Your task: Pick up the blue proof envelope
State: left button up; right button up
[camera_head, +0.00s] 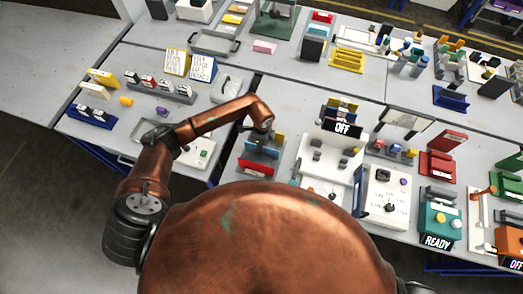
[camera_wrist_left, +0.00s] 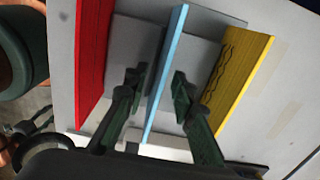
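The blue proof envelope (camera_wrist_left: 167,75) stands on edge in the left wrist view, seen as a thin light-blue strip. It stands between a red envelope (camera_wrist_left: 92,50) on the left and a yellow envelope (camera_wrist_left: 240,75) on the right. My left gripper (camera_wrist_left: 158,88) is open, with one dark green finger on each side of the blue envelope. A gap shows between each finger and the blue envelope. My right gripper is out of view.
The red and yellow envelopes stand close outside the fingers.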

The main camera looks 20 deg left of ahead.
pick_arm(q)
jog(key=shift+c, duration=0.7)
grip_shut()
